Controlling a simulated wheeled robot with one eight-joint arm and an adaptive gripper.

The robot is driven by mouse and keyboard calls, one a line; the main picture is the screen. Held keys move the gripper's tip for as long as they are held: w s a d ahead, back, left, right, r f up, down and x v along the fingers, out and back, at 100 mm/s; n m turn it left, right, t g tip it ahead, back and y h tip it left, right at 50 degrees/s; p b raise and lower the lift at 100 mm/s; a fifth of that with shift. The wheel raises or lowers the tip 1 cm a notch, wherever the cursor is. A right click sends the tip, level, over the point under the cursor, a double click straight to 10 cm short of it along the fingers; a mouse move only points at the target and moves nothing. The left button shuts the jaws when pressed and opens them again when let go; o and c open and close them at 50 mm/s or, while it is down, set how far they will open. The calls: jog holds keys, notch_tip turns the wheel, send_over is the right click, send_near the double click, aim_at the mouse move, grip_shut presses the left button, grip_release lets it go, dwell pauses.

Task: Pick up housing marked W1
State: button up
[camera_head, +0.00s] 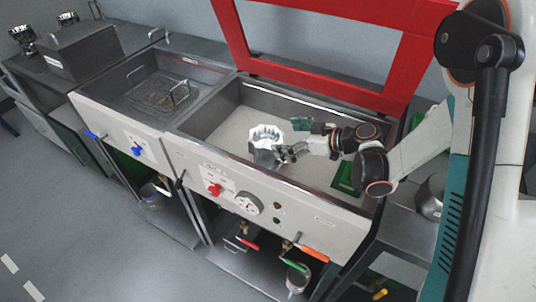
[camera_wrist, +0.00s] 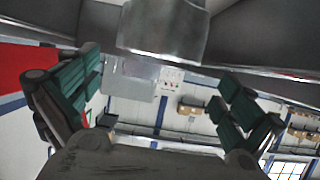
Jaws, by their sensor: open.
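A silver-grey machined housing (camera_head: 265,135) with a bright scalloped rim sits in the right-hand basin in the head view. No W1 mark is legible on it. My gripper (camera_head: 298,140) is open, just right of the housing, reaching in from the right. One green finger pad shows behind it; the other finger is hard to make out. In the wrist view my open gripper (camera_wrist: 160,78) shows its two green-padded fingers wide apart. A large grey metal shape (camera_wrist: 165,28) with a rounded boss fills the top; I cannot tell surely whether it is the housing. No contact is clear.
The basin (camera_head: 205,124) has raised metal walls and a red frame (camera_head: 318,8) standing behind it. A second basin (camera_head: 132,80) with a wire basket (camera_head: 165,95) lies to the left. A green piece (camera_head: 346,176) is at the basin's right end. Bare basin floor shows left of the housing.

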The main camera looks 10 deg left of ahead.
aim_at(267, 137)
jog(key=shift+x, duration=1.1)
jog(key=b+x, duration=0.1)
jog(key=x, duration=0.2)
jog(key=b+x, duration=0.1)
jog(key=x, duration=0.1)
jog(key=shift+f+b, duration=0.3)
jog(key=shift+d+r, duration=0.1)
jog(key=c, duration=1.7)
